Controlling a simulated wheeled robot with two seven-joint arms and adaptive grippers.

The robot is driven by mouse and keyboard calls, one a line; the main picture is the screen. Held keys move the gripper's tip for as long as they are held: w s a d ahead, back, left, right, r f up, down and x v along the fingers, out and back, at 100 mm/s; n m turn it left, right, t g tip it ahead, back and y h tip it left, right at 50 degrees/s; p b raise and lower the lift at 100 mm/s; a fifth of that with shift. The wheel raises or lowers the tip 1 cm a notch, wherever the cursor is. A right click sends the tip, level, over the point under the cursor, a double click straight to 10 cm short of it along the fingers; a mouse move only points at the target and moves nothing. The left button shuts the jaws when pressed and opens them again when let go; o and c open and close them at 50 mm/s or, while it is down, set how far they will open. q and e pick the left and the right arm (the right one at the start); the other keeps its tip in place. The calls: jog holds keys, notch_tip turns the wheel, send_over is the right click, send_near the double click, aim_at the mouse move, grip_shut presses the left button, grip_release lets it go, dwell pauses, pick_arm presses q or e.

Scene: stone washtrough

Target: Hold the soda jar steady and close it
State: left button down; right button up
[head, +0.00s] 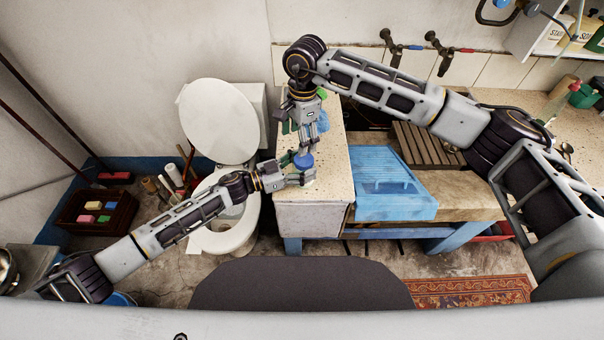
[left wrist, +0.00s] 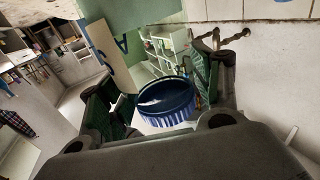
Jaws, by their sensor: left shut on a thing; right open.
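The soda jar's blue, ribbed lid (head: 304,161) is at the counter's left front corner in the head view. In the left wrist view the lid (left wrist: 166,103) sits between my left fingers, with a little of the pale jar (left wrist: 158,128) under it. My left gripper (head: 306,178) is shut on the jar, whose body is mostly hidden by the fingers. My right gripper (head: 306,146) is open, pointing down just behind and above the lid. I cannot tell whether it touches the lid or how tightly the lid sits.
The speckled counter (head: 320,187) holds the jar. A blue basin (head: 392,184) and a slatted wooden board (head: 428,146) lie to the right. A toilet (head: 222,122) stands to the left. A blue item (head: 322,122) is close behind my right gripper.

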aim_at(304, 159)
jog(key=m, duration=0.5)
jog(key=shift+d+r, duration=0.15)
jog(key=shift+d, duration=0.1)
jog(key=m, duration=0.4)
jog(key=shift+d+m+h, duration=0.2)
jog(key=shift+m+h, duration=0.1)
jog(key=m, duration=0.4)
jog(key=shift+d+m, duration=0.2)
jog(key=shift+m, duration=0.2)
jog(key=m, duration=0.5)
jog(key=shift+d, duration=0.1)
jog(key=shift+f, duration=4.05)
jog(key=shift+c, duration=0.3)
